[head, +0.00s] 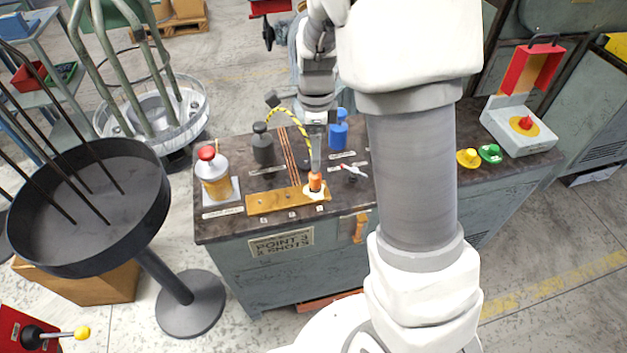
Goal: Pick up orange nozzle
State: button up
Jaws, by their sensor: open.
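The orange nozzle (315,181) stands upright in the head view. It is at the right end of a brass-coloured board (270,202) on the dark bench top, with a pale patch around its foot. My gripper (316,160) reaches down from behind, with its narrow grey fingers directly above the nozzle. The fingers are open, seen nearly edge-on, and overlap the nozzle's top in the picture. I cannot tell whether they touch it or are around it.
Near my gripper are a red-capped bottle (213,172), a dark bottle (263,145), a blue bottle (338,130), copper rods (289,150) and a yellow-black striped cable (291,118). A red-button box (520,124) stands right. My arm hides the bench's middle.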

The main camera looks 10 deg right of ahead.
aim_at(315, 183)
notch_tip(315, 183, down, 13)
jog(key=shift+w+r+b, duration=0.15)
jog(key=shift+r+b, duration=0.05)
jog(key=shift+b, duration=0.7)
jog(key=shift+c, duration=0.3)
jog(key=shift+r, duration=0.1)
grip_shut()
